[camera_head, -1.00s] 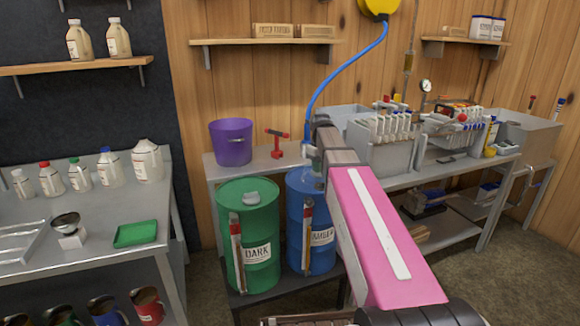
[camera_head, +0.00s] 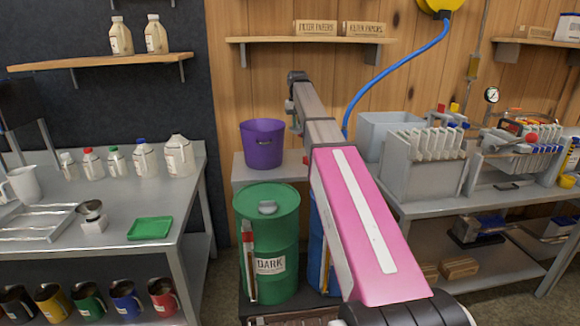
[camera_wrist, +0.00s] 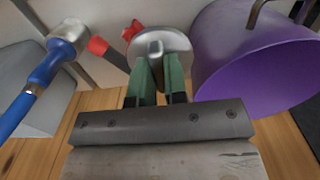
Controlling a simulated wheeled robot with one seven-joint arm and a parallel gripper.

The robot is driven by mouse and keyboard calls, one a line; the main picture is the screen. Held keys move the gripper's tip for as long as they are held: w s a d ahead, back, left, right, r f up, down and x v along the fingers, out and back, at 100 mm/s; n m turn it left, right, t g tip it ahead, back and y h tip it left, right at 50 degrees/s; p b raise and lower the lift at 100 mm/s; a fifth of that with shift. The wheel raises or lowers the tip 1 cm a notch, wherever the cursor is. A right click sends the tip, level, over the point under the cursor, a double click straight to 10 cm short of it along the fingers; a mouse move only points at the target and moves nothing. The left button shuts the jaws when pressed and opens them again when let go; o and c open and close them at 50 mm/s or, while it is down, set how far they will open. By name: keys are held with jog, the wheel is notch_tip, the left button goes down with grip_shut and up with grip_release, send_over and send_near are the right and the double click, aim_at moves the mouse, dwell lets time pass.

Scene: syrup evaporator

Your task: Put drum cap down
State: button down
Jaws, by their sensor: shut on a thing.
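The grey metal drum cap (camera_wrist: 165,42) is held between the green fingertips of my gripper (camera_wrist: 158,66) in the wrist view. It is off any drum, near the back bench; whether it touches the bench cannot be told. In the head view my arm hides most of the gripper and the cap. The green drum (camera_head: 268,235), labelled DARK, has a grey fitting (camera_head: 267,207) on its top. The blue drum (camera_head: 318,255) is mostly hidden behind my arm, its top out of sight.
The purple bucket (camera_head: 262,143) stands on the back bench (camera_head: 240,172), close beside my gripper in the wrist view (camera_wrist: 255,60). A red tool (camera_wrist: 108,50) and the blue hose nozzle (camera_wrist: 58,55) lie on the other side. The filter tanks (camera_head: 425,160) stand right.

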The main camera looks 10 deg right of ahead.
notch_tip(320, 180, down, 18)
jog(key=shift+r, duration=0.25)
dwell(0.3)
jog(key=shift+f, duration=0.15)
jog(key=c, duration=1.2)
grip_release()
jog(key=shift+o, duration=0.2)
notch_tip(320, 180, up, 12)
jog(key=shift+r, duration=0.2)
